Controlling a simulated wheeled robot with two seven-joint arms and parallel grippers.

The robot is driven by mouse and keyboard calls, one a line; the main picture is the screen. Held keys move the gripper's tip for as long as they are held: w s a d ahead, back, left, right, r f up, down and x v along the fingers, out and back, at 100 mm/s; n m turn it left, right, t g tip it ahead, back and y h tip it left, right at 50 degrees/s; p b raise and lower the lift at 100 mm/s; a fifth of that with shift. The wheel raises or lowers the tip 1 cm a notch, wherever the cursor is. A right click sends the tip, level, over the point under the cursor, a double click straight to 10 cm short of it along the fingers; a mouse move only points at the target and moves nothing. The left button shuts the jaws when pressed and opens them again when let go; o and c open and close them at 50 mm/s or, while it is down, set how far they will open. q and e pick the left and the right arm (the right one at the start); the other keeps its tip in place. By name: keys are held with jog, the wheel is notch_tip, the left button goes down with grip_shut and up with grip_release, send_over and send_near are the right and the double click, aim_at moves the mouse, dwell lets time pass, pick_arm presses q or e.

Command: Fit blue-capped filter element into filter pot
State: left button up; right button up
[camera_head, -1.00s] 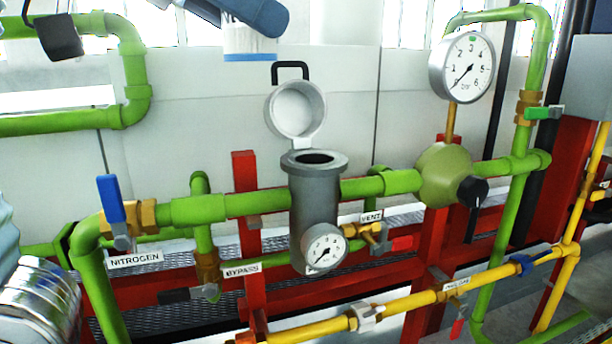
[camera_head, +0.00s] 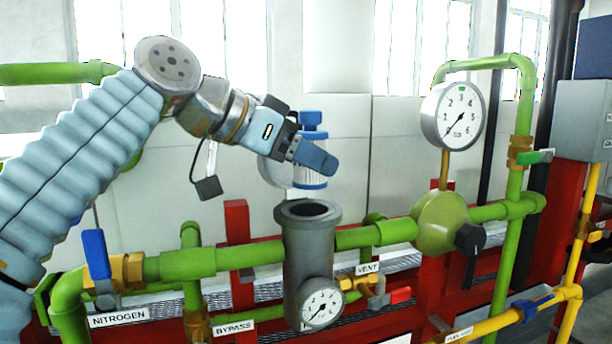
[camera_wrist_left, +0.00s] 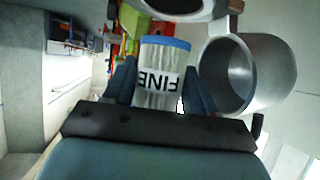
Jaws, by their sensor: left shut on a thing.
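The filter element (camera_head: 309,178) is white and pleated with blue ends, and my left gripper (camera_head: 318,158) is shut on it. It hangs upright just above the open mouth of the grey filter pot (camera_head: 309,240); a small gap shows between them. In the left wrist view, the filter element (camera_wrist_left: 160,78) reads "FINE" between the two fingers, its blue end toward the pot rim (camera_wrist_left: 180,10) at the top edge. The pot's hinged lid (camera_wrist_left: 245,75) is open beside it; in the head view it is mostly hidden behind the gripper. My right gripper is not in view.
A pressure gauge (camera_head: 460,115) and a green regulator (camera_head: 440,222) stand right of the pot. The blue-handled nitrogen valve (camera_head: 97,255) is at the left. Green pipes flank the pot, and a small gauge (camera_head: 322,304) sits on its front.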

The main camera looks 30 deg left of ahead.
aim_at(295, 179)
pick_arm(q)
notch_tip(295, 179, down, 3)
jog(key=shift+s+r, duration=0.1)
jog(key=shift+r, duration=0.05)
jog(key=shift+f+b, duration=0.55)
jog(key=shift+f, duration=0.05)
jog(key=o, duration=1.1)
